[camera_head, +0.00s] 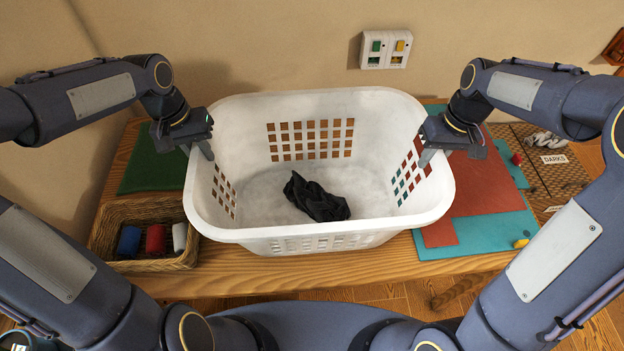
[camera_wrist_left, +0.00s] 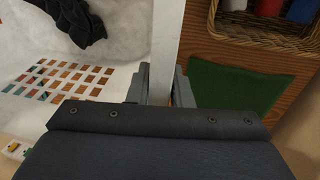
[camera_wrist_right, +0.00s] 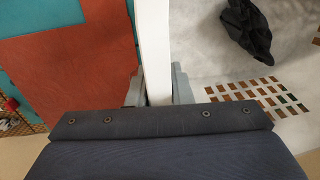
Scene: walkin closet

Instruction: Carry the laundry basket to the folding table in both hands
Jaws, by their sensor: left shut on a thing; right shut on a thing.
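The white laundry basket (camera_head: 310,245) is in the middle of the head view, over the wooden folding table (camera_head: 290,276). It looks level, and I cannot tell whether its base touches the tabletop. A crumpled black cloth (camera_head: 318,198) lies inside on its floor. My left gripper (camera_head: 203,148) is shut on the basket's left rim, which runs between its fingers in the left wrist view (camera_wrist_left: 167,50). My right gripper (camera_head: 428,153) is shut on the right rim, also between the fingers in the right wrist view (camera_wrist_right: 155,50).
A wicker tray (camera_head: 105,225) with blue, red and white rolls stands left of the basket, near a green mat (camera_head: 150,172). Teal (camera_head: 480,240) and rust-red (camera_head: 474,205) sheets lie at right. Beyond is a woven bin labelled "DARKS" (camera_head: 554,159). A wall switch plate (camera_head: 386,50) is behind.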

